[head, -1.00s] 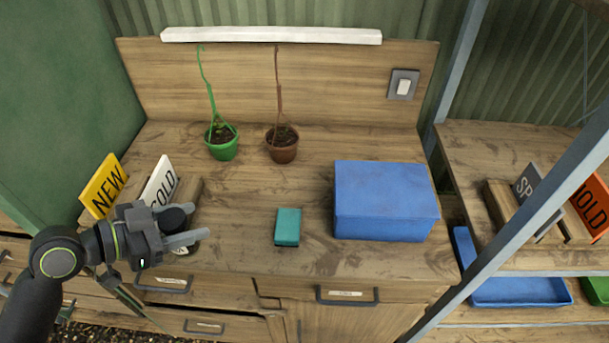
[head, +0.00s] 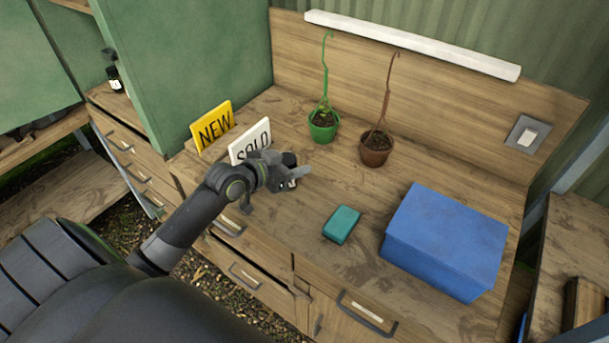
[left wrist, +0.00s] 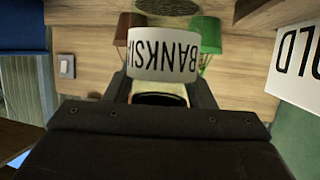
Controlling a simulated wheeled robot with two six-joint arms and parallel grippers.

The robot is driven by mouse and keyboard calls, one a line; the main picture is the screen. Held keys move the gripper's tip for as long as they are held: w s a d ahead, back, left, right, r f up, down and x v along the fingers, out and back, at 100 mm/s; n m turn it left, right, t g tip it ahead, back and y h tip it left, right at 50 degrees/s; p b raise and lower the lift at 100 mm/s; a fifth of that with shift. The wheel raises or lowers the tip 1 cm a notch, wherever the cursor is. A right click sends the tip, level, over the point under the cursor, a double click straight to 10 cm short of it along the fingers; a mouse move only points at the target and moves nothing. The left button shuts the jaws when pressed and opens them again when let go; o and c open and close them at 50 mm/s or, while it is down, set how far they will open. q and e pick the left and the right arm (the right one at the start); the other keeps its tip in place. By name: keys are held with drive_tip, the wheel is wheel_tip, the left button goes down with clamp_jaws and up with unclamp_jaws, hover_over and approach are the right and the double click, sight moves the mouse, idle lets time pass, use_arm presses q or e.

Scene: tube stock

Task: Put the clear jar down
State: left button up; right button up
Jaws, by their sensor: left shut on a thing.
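My left gripper (head: 298,172) is shut on a jar with a dark top, at the front left of the wooden bench. In the left wrist view, the jar's white label (left wrist: 165,68) shows between the two fingers, and its letters "BANKSI" read upside down. The jar's body is mostly hidden by the gripper and label, so I cannot tell whether its base touches the bench. The gripper is just in front of the white SOLD sign (head: 250,141). My right gripper is not in view.
The yellow NEW sign (head: 212,126) stands behind SOLD. Green (head: 323,128) and brown (head: 376,149) hanging pots stand at the back. A teal block (head: 342,224) and a blue box (head: 446,242) lie to the right. Bare bench top lies between the gripper and the teal block.

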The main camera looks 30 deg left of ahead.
use_arm(q)
drive_tip(key=shift+f, duration=2.55)
drive_tip(key=shift+f, duration=0.1)
drive_tip(key=o, duration=1.1)
drive_tip(key=shift+r, duration=0.2)
drive_tip(key=shift+s, duration=0.3)
drive_tip(key=v, duration=1.1)
drive_tip(key=shift+s+a, duration=0.1)
drive_tip(key=shift+s, duration=0.1)
